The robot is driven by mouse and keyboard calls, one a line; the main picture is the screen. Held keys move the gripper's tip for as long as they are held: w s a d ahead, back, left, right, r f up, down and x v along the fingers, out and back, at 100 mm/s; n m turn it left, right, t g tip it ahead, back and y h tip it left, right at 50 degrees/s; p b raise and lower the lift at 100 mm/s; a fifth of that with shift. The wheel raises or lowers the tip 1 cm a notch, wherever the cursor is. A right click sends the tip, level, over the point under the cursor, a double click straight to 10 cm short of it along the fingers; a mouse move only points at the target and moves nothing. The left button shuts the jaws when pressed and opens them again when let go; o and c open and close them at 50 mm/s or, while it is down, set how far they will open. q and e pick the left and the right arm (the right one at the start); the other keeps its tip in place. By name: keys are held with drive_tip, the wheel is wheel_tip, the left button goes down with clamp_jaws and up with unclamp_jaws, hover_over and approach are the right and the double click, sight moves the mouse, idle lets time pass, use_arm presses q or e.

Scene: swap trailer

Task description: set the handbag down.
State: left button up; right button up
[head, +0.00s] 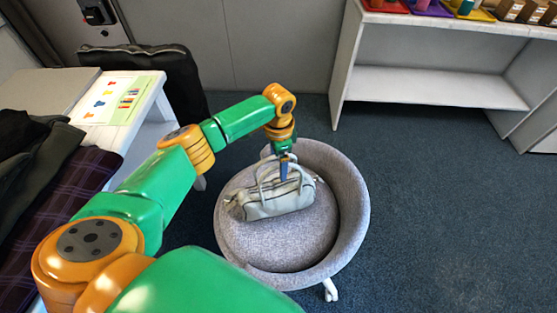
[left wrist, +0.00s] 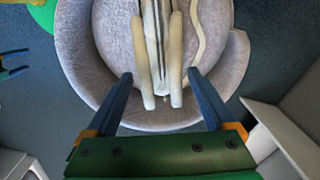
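The pale grey-green handbag (head: 277,198) rests upright on the seat of the round grey chair (head: 350,215), its two handles standing up. My left gripper (head: 284,178) is right above it, pointing down at the handles. In the left wrist view its two blue fingers (left wrist: 158,80) are spread wide, with the bag (left wrist: 155,40) showing between and beyond them, and neither finger presses on the handles. A cream strap (left wrist: 197,35) lies on the seat beside the bag. At the left edge of the left wrist view, two small blue fingers of my right gripper (left wrist: 14,63) stand apart, empty.
The chair's curved backrest rises around the right side of the seat. A table with clothes (head: 60,170) and a printed sheet (head: 118,98) stands at the left, with a black case (head: 165,70) behind it. A white shelf (head: 430,88) is at the back right. Open blue carpet lies on the right.

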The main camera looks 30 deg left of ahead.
use_arm(q)
wheel_tip(320, 180, up, 12)
drive_tip(key=p, duration=0.1)
idle(0.6)
